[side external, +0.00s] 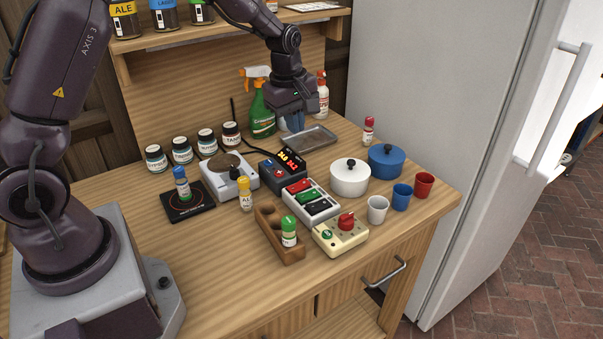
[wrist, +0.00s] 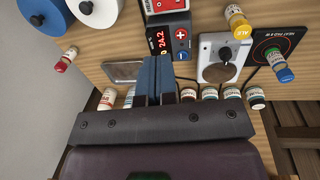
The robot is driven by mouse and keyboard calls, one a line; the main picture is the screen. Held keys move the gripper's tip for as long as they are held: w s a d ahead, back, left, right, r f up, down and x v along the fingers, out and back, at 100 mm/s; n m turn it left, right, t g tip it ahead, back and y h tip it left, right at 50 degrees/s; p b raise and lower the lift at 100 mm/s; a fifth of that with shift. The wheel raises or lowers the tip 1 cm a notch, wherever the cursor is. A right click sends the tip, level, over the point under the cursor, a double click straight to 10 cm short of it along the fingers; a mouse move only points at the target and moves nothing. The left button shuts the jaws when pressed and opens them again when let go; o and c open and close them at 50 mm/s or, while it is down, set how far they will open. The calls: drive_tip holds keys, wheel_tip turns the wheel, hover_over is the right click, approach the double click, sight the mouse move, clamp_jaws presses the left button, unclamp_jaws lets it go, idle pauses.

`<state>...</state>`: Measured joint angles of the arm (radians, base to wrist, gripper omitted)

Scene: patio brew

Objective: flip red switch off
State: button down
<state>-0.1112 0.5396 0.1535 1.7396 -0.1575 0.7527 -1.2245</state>
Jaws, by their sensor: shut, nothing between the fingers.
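A white switch box (side external: 325,217) with red, green and black rocker switches stands on the table in the side external view. The red switch (side external: 299,186) is at its far end; its on or off position is too small to tell. In the wrist view, part of the red switch (wrist: 165,5) shows at the top edge, and the rest of the box is out of frame. My gripper (side external: 296,127) is above the back of the table, behind the box and apart from it. Its blue fingers (wrist: 155,60) are shut together and empty.
A black controller with red digits (side external: 283,172) stands behind the switch box. White (side external: 350,180) and blue (side external: 386,165) pots stand to the right. A cream box with a red knob (side external: 340,240) is in front. A metal tray (side external: 312,139) and green spray bottle (side external: 262,118) are near my gripper.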

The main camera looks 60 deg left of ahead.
sight(298, 185)
idle(0.3)
drive_tip(key=f, duration=0.4)
drive_tip(key=w+f, duration=0.1)
drive_tip(key=f, duration=0.9)
drive_tip(key=shift+w, duration=0.35)
drive_tip(key=shift+f, duration=0.25)
drive_tip(key=shift+s, duration=0.15)
drive_tip(key=shift+s+r, duration=0.3)
drive_tip(key=shift+s, duration=0.25)
wheel_tip(298, 185, up, 14)
drive_tip(key=w, duration=0.1)
drive_tip(key=shift+w, duration=0.35)
